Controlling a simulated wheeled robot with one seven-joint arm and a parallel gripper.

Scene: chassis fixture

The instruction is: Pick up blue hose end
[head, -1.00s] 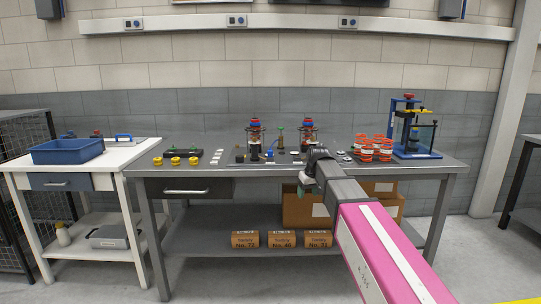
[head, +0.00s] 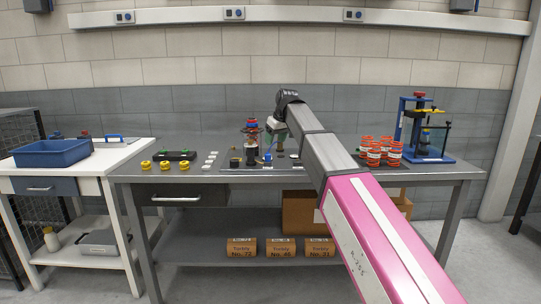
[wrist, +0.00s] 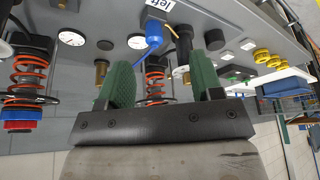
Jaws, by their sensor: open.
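The blue hose end (wrist: 152,45) shows in the wrist view as a short blue tube with a blue block, next to a tag marked "left". In the head view a small blue piece (head: 268,157) stands on the fixture board (head: 235,168). My gripper (wrist: 160,80) is open and empty, its two green fingers apart. In the wrist view the blue hose end appears beyond the fingertips, between them and apart from them. In the head view my gripper (head: 275,126) is above the fixture, and my arm hides the fixture's right part.
A red spring unit (wrist: 30,75) stands left in the wrist view; another (wrist: 155,84) shows between the fingers. Yellow knobs (head: 163,165) lie left on the workbench (head: 120,172). Orange-white spools (head: 374,155) and a blue press (head: 420,156) stand right. A blue bin (head: 52,153) is far left.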

